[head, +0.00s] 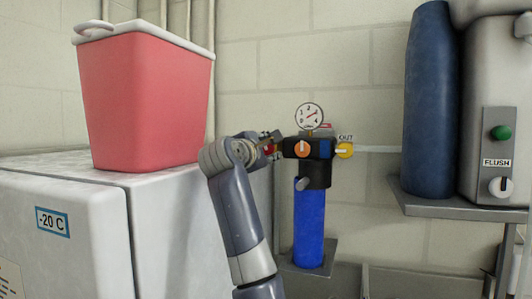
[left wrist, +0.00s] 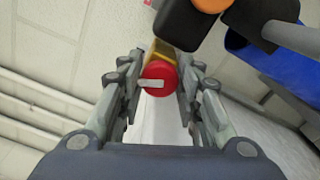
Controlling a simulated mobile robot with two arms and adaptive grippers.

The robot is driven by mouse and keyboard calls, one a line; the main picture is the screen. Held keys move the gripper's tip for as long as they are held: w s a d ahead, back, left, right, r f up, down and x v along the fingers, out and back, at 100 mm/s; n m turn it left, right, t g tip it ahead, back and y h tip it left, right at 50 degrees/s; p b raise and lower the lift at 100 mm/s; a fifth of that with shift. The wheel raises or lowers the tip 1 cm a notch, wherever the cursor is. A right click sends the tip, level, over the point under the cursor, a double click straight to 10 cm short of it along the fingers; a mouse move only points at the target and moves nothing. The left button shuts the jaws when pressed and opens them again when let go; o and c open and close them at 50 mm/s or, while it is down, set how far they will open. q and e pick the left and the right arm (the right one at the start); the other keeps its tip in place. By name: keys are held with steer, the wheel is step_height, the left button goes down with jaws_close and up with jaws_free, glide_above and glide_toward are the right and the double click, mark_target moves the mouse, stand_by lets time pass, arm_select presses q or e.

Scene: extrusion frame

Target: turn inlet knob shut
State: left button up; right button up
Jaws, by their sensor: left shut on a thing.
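The inlet knob (head: 269,149) is a small red knob on the left side of the black filter head (head: 318,148). In the left wrist view the knob (left wrist: 159,80) is round and red with a pale bar across its face, lying level in the picture. A yellow part shows behind it. My left gripper (head: 274,144) comes from the left and is shut on the knob, with a finger on each side (left wrist: 160,85). The fingers hide part of the knob in the head view. My right gripper is not in view.
An orange knob (head: 302,149), a gauge (head: 309,116) and a yellow OUT knob (head: 345,150) sit on the filter head, above a blue bowl (head: 309,222). A red bin (head: 146,100) stands on the freezer at left. A shelf (head: 440,207) holds a blue cylinder (head: 430,100).

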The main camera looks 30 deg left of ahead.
arm_select(q)
steer(key=shift+f+m+b, duration=0.1)
steer(key=shift+m+b, duration=0.5)
steer(key=shift+m, duration=1.7)
steer(key=o, duration=1)
steer(key=shift+o, duration=0.2)
steer(key=shift+d, duration=0.1)
steer(key=v, duration=1.2)
